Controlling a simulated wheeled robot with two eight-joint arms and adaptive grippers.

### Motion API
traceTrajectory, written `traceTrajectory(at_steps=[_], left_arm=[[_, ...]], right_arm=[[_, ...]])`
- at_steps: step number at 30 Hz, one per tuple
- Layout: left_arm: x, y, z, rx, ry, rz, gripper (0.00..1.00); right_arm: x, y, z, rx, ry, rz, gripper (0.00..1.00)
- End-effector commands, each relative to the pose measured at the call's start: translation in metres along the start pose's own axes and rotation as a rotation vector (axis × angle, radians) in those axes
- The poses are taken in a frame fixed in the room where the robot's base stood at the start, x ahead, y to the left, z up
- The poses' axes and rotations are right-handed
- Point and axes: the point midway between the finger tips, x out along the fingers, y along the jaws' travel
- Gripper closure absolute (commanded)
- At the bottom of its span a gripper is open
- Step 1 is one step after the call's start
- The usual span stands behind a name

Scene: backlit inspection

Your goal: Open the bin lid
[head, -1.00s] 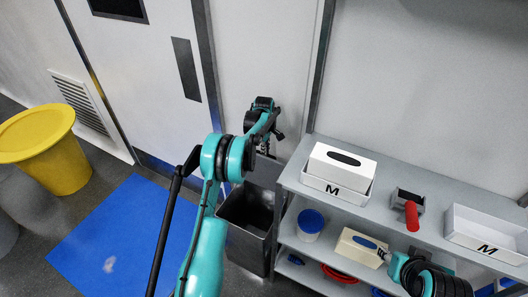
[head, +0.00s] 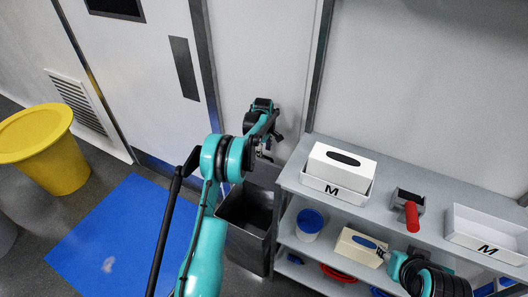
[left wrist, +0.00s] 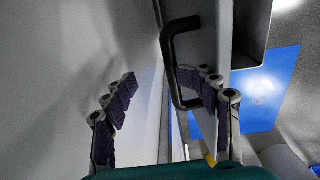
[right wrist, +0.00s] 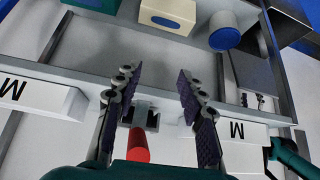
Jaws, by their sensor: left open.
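The grey metal bin (head: 246,222) stands on the floor left of the shelf, and I see into its dark inside. Its lid (head: 265,173) is raised at the back, near the wall, partly hidden by my left arm. My left gripper (head: 265,153) is at the raised lid's top. In the left wrist view the lid's black handle (left wrist: 170,58) is close to the right finger of my left gripper (left wrist: 168,88). The fingers are wide apart and not closed on it. My right gripper (right wrist: 158,88) is open and empty, over the shelf.
The grey shelf (head: 410,218) holds white boxes marked M, a tissue box (head: 340,168) and a red-handled tool (head: 411,215). A blue-lidded tub (head: 309,224) is on a lower level. A yellow bin (head: 48,150) and a blue mat (head: 125,235) are at the left.

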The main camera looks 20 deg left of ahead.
Motion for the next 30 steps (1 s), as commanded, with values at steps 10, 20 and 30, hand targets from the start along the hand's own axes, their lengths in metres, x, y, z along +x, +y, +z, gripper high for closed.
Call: traceTrajectory(at_steps=[10, 20, 30], left_arm=[[0.008, 0.003, 0.006, 0.007, -0.008, 0.010, 0.63], [0.006, 0.003, 0.006, 0.008, -0.008, 0.010, 0.61], [-0.054, -0.001, 0.005, 0.004, -0.004, 0.010, 0.68]], right_arm=[[0.001, 0.000, 0.001, 0.000, 0.000, 0.000, 0.60], [0.001, 0.000, 0.001, 0.000, 0.000, 0.000, 0.60], [0.000, 0.000, 0.000, 0.000, 0.000, 0.000, 0.60]])
